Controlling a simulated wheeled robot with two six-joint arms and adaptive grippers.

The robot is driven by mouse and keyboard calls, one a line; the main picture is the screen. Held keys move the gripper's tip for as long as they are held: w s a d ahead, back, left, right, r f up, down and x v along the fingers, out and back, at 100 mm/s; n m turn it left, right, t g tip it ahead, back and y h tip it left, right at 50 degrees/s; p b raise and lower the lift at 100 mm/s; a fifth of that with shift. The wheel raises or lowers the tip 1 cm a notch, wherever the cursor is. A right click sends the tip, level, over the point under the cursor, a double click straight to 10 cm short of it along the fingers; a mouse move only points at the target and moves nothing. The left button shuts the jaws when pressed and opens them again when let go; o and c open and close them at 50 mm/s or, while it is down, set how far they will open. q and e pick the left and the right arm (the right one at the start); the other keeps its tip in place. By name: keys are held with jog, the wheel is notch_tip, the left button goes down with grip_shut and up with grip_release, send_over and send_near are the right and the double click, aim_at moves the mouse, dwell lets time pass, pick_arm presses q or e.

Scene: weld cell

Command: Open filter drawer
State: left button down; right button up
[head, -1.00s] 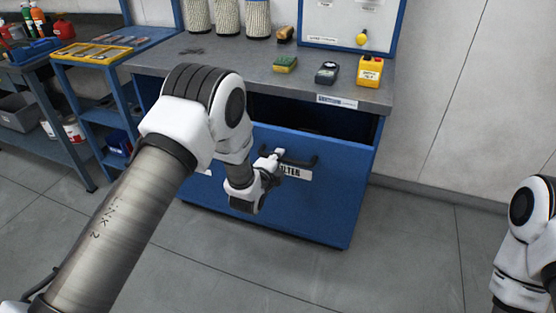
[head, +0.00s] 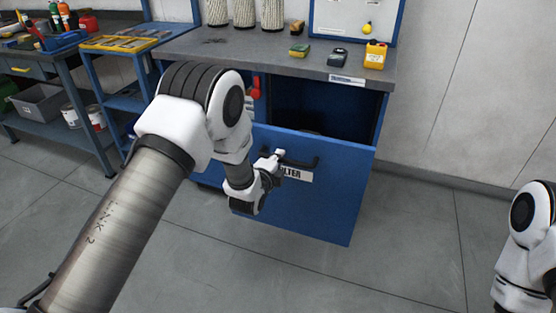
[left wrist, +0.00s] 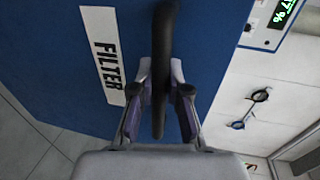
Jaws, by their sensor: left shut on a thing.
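The blue filter drawer (head: 335,200) stands pulled out of the bench cabinet, with a dark gap showing behind its front. Its white "FILTER" label (left wrist: 103,55) shows in the left wrist view, and part of it shows in the head view beside my gripper. The black bar handle (head: 303,162) is on the drawer front; it also shows in the left wrist view (left wrist: 164,45). My left gripper (head: 278,160) is shut on the handle, with one finger on each side of it in the left wrist view (left wrist: 160,95). My right gripper is out of view; only part of my right arm shows.
The grey bench top (head: 260,47) holds a yellow box (head: 375,56), a dark meter (head: 338,58) and a green-yellow block (head: 299,51). A red handle (head: 255,88) shows at the cabinet. A blue shelf cart (head: 125,100) stands left. The floor in front is clear.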

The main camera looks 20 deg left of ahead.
pick_arm(q)
jog(key=c, duration=1.1)
grip_release()
jog(key=shift+a, duration=0.1)
jog(key=shift+c, duration=0.2)
jog(key=v, duration=1.2)
jog(key=s+a+f+n+g+p, duration=0.2)
jog(key=s+f+n+g+p, duration=0.35)
jog(key=s+f, duration=0.85)
jog(key=s+f+n+g, duration=0.2)
jog(key=s+n+g, duration=0.3)
jog(key=s, duration=0.5)
jog(key=s+f+n+g+p, duration=0.1)
jog(key=s+f+n+g, duration=0.1)
jog(key=s+n+g, duration=0.3)
jog(key=s+n, duration=0.3)
jog(key=s, duration=0.2)
jog(key=shift+a, duration=0.15)
